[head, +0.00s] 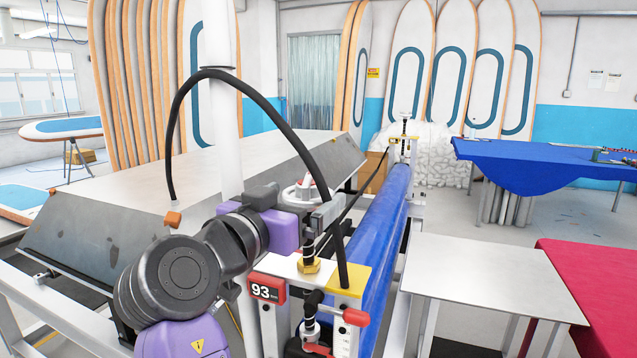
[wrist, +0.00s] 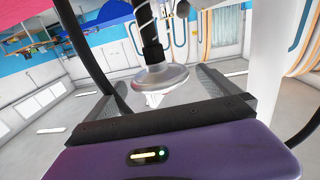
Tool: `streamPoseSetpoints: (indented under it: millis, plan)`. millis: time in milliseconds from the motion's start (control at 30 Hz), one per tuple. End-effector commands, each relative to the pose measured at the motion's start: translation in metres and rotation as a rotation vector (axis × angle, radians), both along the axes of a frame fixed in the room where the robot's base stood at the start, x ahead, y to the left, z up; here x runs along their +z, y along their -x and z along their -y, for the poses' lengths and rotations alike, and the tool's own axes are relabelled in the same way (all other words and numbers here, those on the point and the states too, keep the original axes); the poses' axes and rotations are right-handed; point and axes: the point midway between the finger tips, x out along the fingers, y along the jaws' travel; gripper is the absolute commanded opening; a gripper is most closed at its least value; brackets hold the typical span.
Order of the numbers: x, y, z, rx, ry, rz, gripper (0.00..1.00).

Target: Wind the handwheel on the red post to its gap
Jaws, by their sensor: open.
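The near post (head: 346,285) at the end of the blue roll has a yellow cap, a red "93" display (head: 267,290) and a red knob. A threaded spindle with a brass nut (head: 308,266) rises from it. The pale handwheel (head: 303,191) sits on top of the spindle, partly hidden by my gripper. In the wrist view, the handwheel (wrist: 160,79) is a grey disc on a dark stem. My gripper (head: 298,203) is open, one dark finger on each side of the wheel. In the wrist view my gripper (wrist: 162,98) spans the disc; I cannot tell whether it touches.
The blue roll (head: 382,235) runs back to a far post (head: 405,143) with its own spindle. A grey table (head: 490,270) stands right of it, and a sloped metal bed (head: 150,205) lies left. A black hose (head: 285,130) arches over my arm.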

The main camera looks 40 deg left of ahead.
Motion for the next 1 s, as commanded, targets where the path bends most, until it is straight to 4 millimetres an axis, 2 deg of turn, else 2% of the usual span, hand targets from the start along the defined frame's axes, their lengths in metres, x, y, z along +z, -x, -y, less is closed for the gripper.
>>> streamPoseSetpoints:
  millis: [100,300,467,733,1000]
  plan:
    - [0.003,-0.02,-0.002,-0.003,0.002,-0.002,1.0]
    - [0.003,-0.046,-0.007,-0.002,0.001,0.0,1.0]
    - [0.001,-0.055,-0.008,0.0,0.001,-0.001,1.0]
    - [0.0,-0.056,-0.009,0.0,0.0,0.0,1.0]
    - [0.0,-0.056,-0.009,0.0,0.0,0.0,0.47]
